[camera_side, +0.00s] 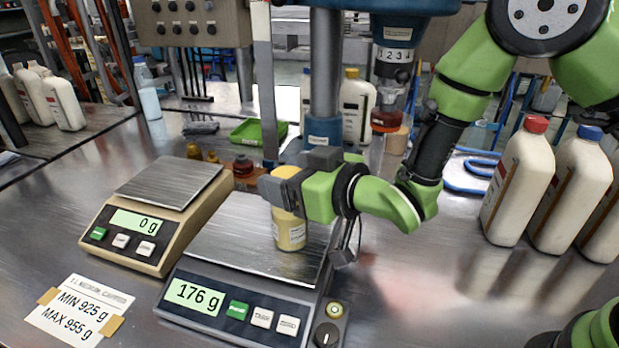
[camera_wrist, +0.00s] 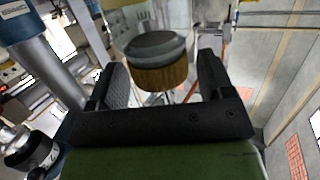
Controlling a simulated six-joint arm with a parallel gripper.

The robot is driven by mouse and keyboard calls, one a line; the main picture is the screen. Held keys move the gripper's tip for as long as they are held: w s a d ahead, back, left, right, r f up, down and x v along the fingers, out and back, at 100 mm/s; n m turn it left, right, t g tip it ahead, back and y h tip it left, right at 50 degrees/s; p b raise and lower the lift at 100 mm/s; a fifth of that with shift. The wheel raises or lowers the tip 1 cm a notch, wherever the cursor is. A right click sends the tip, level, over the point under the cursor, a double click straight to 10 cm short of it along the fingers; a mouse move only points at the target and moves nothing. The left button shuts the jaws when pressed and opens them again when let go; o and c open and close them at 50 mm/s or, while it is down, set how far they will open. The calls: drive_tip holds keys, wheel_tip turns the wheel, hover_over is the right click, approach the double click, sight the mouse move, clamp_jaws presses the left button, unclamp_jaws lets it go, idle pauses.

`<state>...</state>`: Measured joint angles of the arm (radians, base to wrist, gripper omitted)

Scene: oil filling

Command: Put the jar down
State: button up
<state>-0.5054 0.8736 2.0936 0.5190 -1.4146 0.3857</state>
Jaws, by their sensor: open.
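The jar (camera_side: 289,232) is yellowish with a pale label and stands upright on the steel plate of the front scale (camera_side: 235,243), whose display reads 176 g. My gripper (camera_side: 277,190) is at the jar's upper part in the side view and hides some of it. In the wrist view the jar (camera_wrist: 158,75), with a grey top, sits between the two dark fingers of my gripper (camera_wrist: 163,85). The fingers are open, with a gap on each side of the jar.
A second scale (camera_side: 170,184) at the left reads 0 g and is empty. A note (camera_side: 80,310) with MIN 925 g and MAX 955 g lies at front left. Large white bottles (camera_side: 520,185) stand at the right.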

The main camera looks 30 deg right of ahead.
drive_tip(key=v, duration=0.6)
drive_tip(key=shift+s, duration=0.35)
drive_tip(key=shift+d+r, duration=0.2)
drive_tip(key=s+d+r+m+g+h, duration=0.2)
drive_tip(key=d+r+m+h, duration=0.3)
drive_tip(key=d+r, duration=0.45)
drive_tip(key=s+d+r+m+g, duration=0.1)
drive_tip(key=s+d+g, duration=0.1)
drive_tip(key=s, duration=0.6)
drive_tip(key=s+d+r+m+g+y, duration=0.1)
drive_tip(key=s+d+r+m+g, duration=0.1)
drive_tip(key=s, duration=0.6)
drive_tip(key=shift+s+d+m+g, duration=0.25)
drive_tip(key=shift+d+m+g, duration=0.05)
drive_tip(key=shift+g, duration=0.3)
idle(2.3)
